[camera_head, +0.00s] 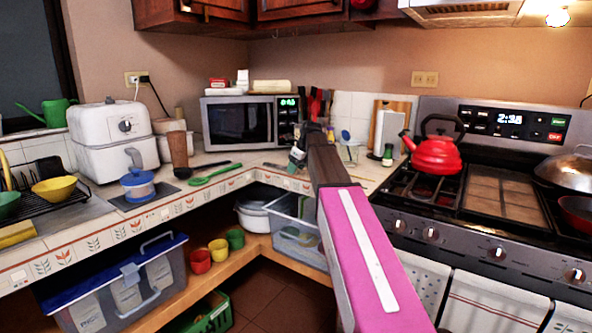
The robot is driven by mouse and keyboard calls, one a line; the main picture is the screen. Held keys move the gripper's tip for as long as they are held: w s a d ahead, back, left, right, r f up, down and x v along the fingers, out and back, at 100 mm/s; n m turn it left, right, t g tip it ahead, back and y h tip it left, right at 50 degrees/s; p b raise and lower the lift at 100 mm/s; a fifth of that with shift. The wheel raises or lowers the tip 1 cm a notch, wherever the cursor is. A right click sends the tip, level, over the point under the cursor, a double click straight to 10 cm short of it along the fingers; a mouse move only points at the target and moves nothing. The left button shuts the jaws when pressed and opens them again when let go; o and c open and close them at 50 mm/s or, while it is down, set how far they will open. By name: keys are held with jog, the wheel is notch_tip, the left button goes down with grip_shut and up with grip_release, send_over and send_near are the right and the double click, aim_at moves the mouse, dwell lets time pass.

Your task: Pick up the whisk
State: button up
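My arm reaches from the lower right toward the back corner of the counter. My gripper (296,158) is at its far end, low over the counter in front of the microwave. It is small and partly hidden by my arm, so I cannot tell whether it is open or shut. I cannot make out a whisk for certain. A thin greyish thing (274,166) lies on the counter just left of my gripper, too small to identify. A dark long-handled utensil (207,166) and a green spoon-like utensil (212,173) lie farther left.
A microwave (240,122) stands behind. The stove (470,240) with a red kettle (436,155) is right. Cups and bins sit on the shelf below.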

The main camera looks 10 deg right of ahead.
jog(key=c, duration=0.6)
jog(key=shift+o, duration=0.2)
